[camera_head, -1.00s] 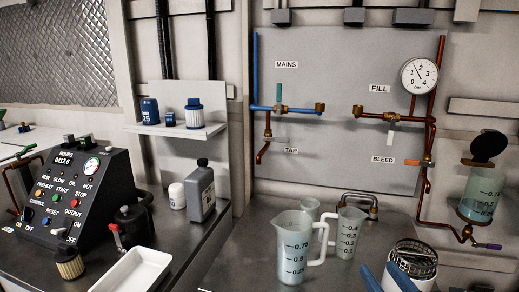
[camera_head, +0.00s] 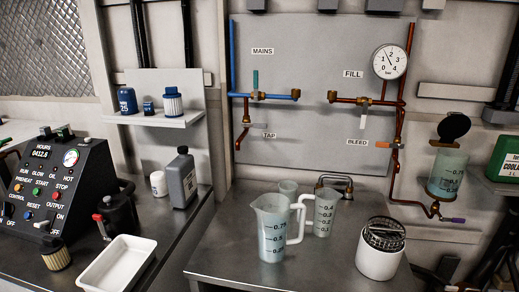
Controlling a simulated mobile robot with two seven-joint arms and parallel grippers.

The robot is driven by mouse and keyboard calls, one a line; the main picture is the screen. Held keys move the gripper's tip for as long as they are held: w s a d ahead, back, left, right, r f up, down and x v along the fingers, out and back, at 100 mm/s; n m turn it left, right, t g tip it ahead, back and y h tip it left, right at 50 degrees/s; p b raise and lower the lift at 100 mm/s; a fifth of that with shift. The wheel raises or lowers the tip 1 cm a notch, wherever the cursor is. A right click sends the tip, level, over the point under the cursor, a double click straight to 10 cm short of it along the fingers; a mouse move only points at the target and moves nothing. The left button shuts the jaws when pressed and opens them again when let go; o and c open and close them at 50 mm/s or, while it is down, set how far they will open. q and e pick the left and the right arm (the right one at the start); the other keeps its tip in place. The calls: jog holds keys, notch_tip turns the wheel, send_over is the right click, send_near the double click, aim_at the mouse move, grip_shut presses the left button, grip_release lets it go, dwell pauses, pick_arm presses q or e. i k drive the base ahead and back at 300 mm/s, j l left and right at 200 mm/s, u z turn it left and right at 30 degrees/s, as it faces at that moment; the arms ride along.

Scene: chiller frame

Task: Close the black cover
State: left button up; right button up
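The black cover (camera_head: 454,126) is a round dark lid standing raised and tilted above a clear reservoir (camera_head: 447,174) at the right. The reservoir is fixed to the wall beside the copper pipe, holds pale greenish liquid and carries a level marking. The cover stands up at the reservoir's top, leaving the top uncovered. Neither of my grippers shows in the head view.
A large measuring jug (camera_head: 271,230), a smaller jug (camera_head: 325,213) and a white canister with a wire basket (camera_head: 380,250) stand on the metal bench (camera_head: 310,268) below the reservoir. A green coolant container (camera_head: 505,160) is at the right edge. Dark shapes at the lower right are unclear.

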aim_at(456, 124)
jog(key=z, duration=1.4)
jog(key=l+z, duration=0.15)
jog(key=i+l+z, duration=0.15)
jog(key=l, duration=0.2)
